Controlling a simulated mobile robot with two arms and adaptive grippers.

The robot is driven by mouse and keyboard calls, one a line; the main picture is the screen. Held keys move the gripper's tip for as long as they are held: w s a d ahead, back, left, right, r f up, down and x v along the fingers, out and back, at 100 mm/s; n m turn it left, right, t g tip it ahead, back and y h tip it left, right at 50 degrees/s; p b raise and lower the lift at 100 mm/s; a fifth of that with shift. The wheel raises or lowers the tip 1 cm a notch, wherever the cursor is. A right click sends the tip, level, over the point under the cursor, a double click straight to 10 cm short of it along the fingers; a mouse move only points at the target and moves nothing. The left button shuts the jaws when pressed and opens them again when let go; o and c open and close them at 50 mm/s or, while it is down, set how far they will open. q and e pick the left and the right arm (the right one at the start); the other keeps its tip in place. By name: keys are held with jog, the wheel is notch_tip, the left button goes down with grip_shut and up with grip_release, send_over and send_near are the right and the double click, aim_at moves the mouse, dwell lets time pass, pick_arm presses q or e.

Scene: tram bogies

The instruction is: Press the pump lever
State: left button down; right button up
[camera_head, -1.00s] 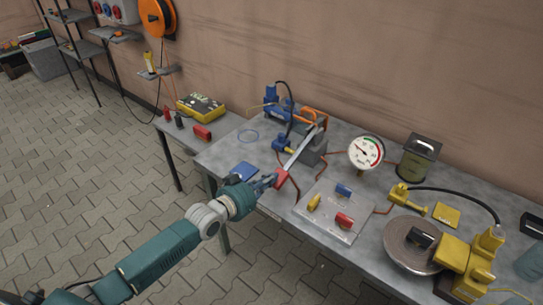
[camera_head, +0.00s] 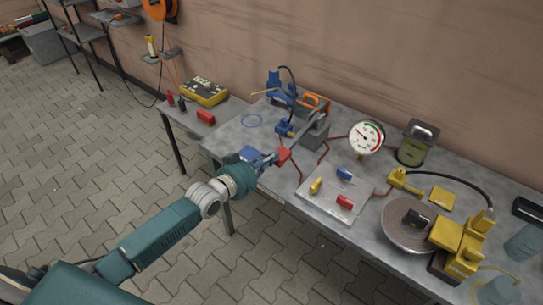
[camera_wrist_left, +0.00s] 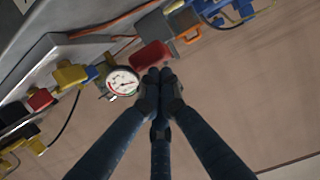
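The pump lever is a grey bar (camera_head: 305,133) with a red grip (camera_head: 283,154) at its near end. It slopes from the grey pump block (camera_head: 315,134) out to the table's front edge. My left gripper (camera_head: 276,158) is at the red grip, with its fingertips touching or almost touching it. In the left wrist view the dark fingers (camera_wrist_left: 158,76) are brought together at the tips, and the red grip (camera_wrist_left: 151,55) lies just beyond them, not between them. Whether they touch it is hard to tell. My right gripper is not in view.
A pressure gauge (camera_head: 367,138) stands right of the pump. A plate (camera_head: 325,207) with small coloured blocks lies in front. A round disc (camera_head: 400,235) and yellow tools (camera_head: 458,238) fill the right side.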

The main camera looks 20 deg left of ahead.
pick_arm(q)
jog(key=s+a+b, duration=0.1)
jog(key=s+a, duration=0.2)
jog(key=s, duration=0.5)
jog(key=shift+s+a+f, duration=0.15)
jog(key=shift+s+f, duration=0.25)
jog(key=shift+f, duration=0.05)
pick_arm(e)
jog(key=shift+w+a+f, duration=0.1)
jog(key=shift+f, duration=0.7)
pick_arm(q)
jog(key=shift+r, duration=0.1)
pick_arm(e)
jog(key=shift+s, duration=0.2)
